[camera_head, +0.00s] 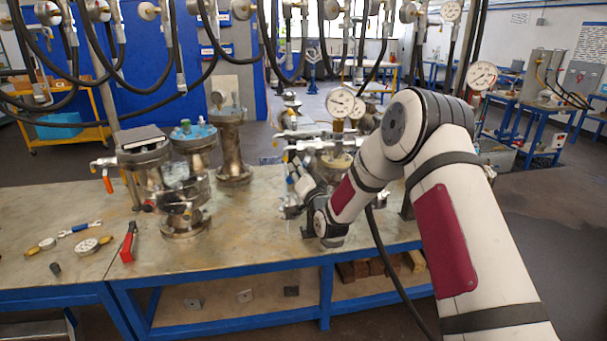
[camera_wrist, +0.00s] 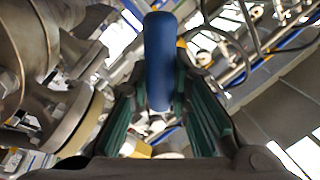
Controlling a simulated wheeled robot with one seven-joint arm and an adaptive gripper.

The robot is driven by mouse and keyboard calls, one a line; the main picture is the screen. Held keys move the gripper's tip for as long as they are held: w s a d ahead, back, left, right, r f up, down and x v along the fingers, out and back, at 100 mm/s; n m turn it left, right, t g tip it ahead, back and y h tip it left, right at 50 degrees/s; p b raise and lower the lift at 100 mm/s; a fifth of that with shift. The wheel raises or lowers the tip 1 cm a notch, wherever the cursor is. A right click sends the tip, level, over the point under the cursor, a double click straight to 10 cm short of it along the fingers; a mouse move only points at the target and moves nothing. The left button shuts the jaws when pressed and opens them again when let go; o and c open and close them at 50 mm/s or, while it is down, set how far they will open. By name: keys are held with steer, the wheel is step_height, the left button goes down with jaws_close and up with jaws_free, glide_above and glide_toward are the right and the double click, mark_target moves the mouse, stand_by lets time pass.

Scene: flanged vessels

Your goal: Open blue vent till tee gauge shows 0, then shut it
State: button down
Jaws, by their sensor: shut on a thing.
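My gripper (camera_head: 296,188) reaches to the flanged vessel assembly at the middle of the bench. In the wrist view its green-padded fingers (camera_wrist: 166,80) are shut on the blue vent handle (camera_wrist: 159,50), which stands upright in the picture between them. In the wrist view a metal flange (camera_wrist: 75,115) is close on the left.
Steel vessels (camera_head: 180,190) stand left of my arm on the metal bench (camera_head: 255,260). A red-handled tool (camera_head: 129,243) and a loose gauge (camera_head: 87,246) lie at the left. Black hoses (camera_head: 120,85) hang above. The front middle of the bench is clear.

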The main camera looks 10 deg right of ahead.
steer(key=m, duration=0.1)
steer(key=a+r+m, duration=0.1)
steer(key=m, duration=0.1)
steer(key=r+m, duration=0.1)
steer(key=m, duration=0.1)
steer(key=shift+a+t+h, duration=0.25)
steer(key=shift+t+h, duration=0.15)
steer(key=shift+a+r+m+h, duration=0.15)
steer(key=shift+r+m+h, duration=0.25)
steer(key=shift+m, duration=0.8)
steer(key=shift+a+r+m+h, duration=0.1)
steer(key=shift+r+m+h, duration=0.25)
steer(key=shift+m, duration=0.65)
steer(key=shift+r+m+h, duration=0.15)
steer(key=shift+r+m, duration=0.35)
steer(key=shift+m, duration=0.5)
steer(key=c, duration=1.5)
jaws_free()
steer(key=shift+r, duration=0.1)
steer(key=shift+o, duration=0.2)
steer(key=s+f, duration=0.2)
steer(key=s, duration=0.9)
steer(key=shift+s+f, duration=0.2)
steer(key=shift+s, duration=0.2)
